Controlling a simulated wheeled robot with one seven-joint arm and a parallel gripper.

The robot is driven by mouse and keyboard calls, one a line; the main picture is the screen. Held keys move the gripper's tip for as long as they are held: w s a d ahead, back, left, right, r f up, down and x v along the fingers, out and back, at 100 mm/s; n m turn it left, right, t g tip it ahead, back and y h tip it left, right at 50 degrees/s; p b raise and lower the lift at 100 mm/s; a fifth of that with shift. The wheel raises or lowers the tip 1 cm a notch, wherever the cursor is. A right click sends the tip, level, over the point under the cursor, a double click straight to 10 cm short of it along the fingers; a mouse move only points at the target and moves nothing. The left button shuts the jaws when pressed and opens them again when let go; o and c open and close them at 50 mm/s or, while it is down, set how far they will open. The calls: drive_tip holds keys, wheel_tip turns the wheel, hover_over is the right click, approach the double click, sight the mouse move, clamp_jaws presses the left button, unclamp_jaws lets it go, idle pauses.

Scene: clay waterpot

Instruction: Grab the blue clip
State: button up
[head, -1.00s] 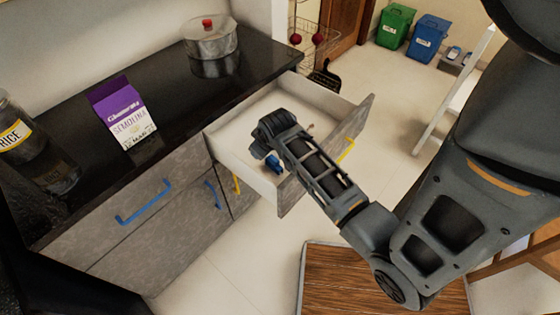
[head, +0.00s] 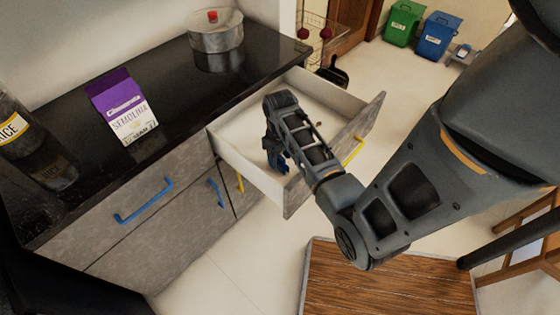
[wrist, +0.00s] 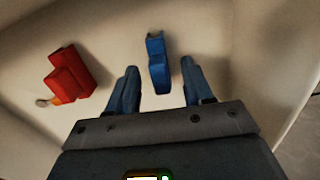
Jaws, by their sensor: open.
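The blue clip (wrist: 159,66) lies on the white floor of the open drawer (head: 228,153). In the wrist view it is ahead of my gripper (wrist: 159,78), between the lines of the two fingers and nearer the right one. My gripper is open and its blue-grey fingers are spread, with nothing between them that I can see held. In the head view my gripper (head: 278,158) points down inside the drawer. There the clip cannot be told apart from the fingers.
A red object (wrist: 69,73) lies in the drawer left of the clip. The drawer walls surround my gripper closely. A purple semolina carton (head: 122,108) and a metal pot (head: 216,32) stand on the black counter (head: 165,72).

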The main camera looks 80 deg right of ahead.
drive_tip(key=shift+f, duration=1.2)
drive_tip(key=shift+c, duration=0.5)
clamp_jaws()
